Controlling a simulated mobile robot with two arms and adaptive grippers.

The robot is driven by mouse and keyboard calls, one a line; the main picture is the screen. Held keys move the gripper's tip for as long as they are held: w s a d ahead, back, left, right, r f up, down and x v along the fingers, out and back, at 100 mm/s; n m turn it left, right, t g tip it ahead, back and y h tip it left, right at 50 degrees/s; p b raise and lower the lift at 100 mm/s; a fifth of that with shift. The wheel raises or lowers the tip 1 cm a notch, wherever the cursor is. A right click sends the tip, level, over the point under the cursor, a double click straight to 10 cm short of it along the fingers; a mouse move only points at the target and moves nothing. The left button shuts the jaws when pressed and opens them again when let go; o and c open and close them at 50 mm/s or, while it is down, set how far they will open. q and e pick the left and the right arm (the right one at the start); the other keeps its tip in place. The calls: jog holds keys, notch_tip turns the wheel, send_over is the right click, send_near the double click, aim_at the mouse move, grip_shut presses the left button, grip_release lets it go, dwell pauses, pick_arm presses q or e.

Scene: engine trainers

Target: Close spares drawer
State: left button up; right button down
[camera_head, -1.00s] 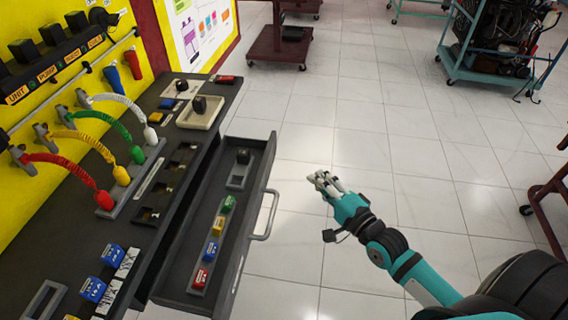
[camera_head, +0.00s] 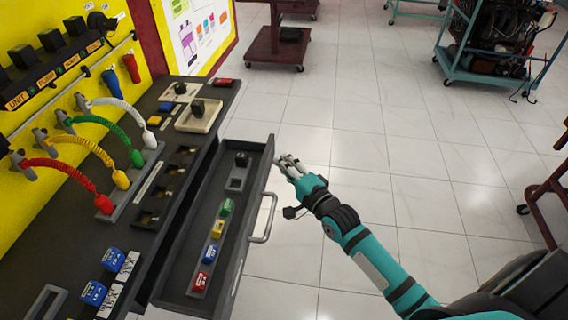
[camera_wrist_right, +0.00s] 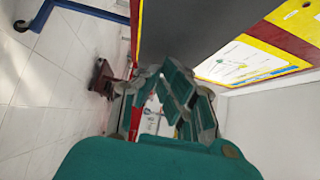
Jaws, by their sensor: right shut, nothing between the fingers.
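The spares drawer (camera_head: 180,287) stands pulled out from the dark workbench in the head view. It holds a row of small green, yellow, blue and red blocks and a dark knob-like part in a grey holder. Its front panel carries a grey bar handle (camera_head: 268,222). My right gripper (camera_head: 283,161) is shut and empty, at the far end of the drawer front, beyond the handle. Whether it touches the panel I cannot tell. In the right wrist view the fingers (camera_wrist_right: 165,100) show beside a large dark surface. My left gripper is not in view.
The workbench top (camera_head: 75,225) holds a rack of coloured coiled cables, blue blocks and a beige tray (camera_head: 199,116). Open tiled floor lies right of the drawer. Red and teal carts (camera_head: 495,55) stand farther back.

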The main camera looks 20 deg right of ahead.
aim_at(222, 151)
jog(key=w+a, duration=0.2)
jog(key=a, duration=0.2)
jog(key=w+a, duration=0.6)
jog(key=a, duration=0.1)
jog(key=shift+a+p, duration=0.3)
jog(key=shift+a, duration=0.05)
jog(key=shift+w+a, duration=0.1)
jog(key=shift+a, duration=0.2)
